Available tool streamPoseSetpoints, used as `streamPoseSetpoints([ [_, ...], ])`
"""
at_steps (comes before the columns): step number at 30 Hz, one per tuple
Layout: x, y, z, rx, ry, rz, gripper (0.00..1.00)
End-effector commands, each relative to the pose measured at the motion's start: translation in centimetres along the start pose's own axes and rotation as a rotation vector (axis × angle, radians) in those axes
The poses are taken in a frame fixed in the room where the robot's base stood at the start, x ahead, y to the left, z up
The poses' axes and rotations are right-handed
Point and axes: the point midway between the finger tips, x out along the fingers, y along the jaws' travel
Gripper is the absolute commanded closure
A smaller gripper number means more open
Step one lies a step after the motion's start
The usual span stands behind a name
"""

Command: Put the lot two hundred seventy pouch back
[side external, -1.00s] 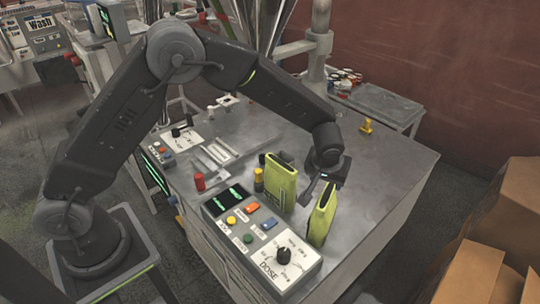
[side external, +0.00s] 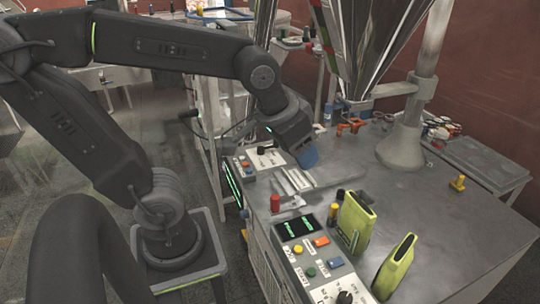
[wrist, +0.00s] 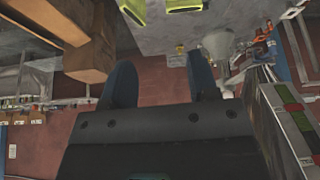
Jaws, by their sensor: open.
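Two yellow-green pouches stand upright on the metal bench top. One pouch (side external: 355,220) is beside the control panel. The other pouch (side external: 395,268) stands apart from it, nearer the front right. Lot numbers are not readable, so I cannot tell which is lot two hundred seventy. My gripper (side external: 308,158) is raised over the back left of the bench, away from both pouches. In the wrist view, its two blue fingers (wrist: 161,82) are spread with nothing between them. Parts of the pouches show at that view's top edge, one at the left (wrist: 133,10) and one at the right (wrist: 185,5).
The control panel (side external: 312,243) with buttons and a dose knob lies left of the pouches. A funnel base (side external: 401,150) and a small yellow object (side external: 457,183) are farther back. The right bench is clear.

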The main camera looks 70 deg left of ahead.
Motion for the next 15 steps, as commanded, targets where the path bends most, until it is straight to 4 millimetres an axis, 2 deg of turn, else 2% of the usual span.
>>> streamPoseSetpoints([
  [1,-0.7,-0.3,1.4,0.013,0.014,0.008,0.46],
  [3,-1.3,-0.6,2.8,0.037,0.023,0.019,0.46],
  [6,-1.6,-0.8,4.3,0.062,0.030,0.028,0.46],
  [15,-1.8,-0.8,5.0,0.078,0.034,0.035,0.46],
])
